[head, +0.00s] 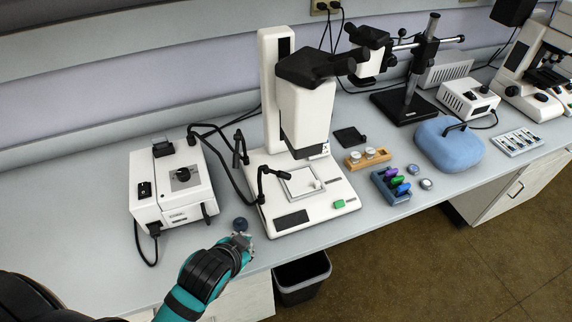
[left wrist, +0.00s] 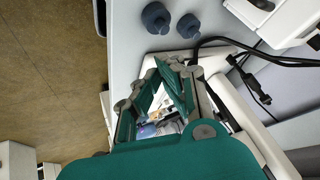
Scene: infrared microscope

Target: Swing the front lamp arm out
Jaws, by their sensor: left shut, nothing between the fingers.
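The front lamp arm (head: 248,192) is a thin black gooseneck beside the white microscope base (head: 325,215). Its small head (head: 261,173) bends over the left edge of the base. A second black lamp arm (head: 238,150) stands behind it. In the left wrist view, black lamp parts (left wrist: 256,88) and a dark cable show right of the gripper. My left gripper (head: 243,240) is at the bench's front edge, in front of the lamp arm and apart from it. In the left wrist view, the left gripper (left wrist: 178,64) is shut and empty. My right gripper is not in view.
A white lamp box (head: 172,190) stands at left, cabled to the lamp arms. Dark blue knobs (left wrist: 155,17) lie near the gripper. A bin (head: 302,280) is below the bench edge.

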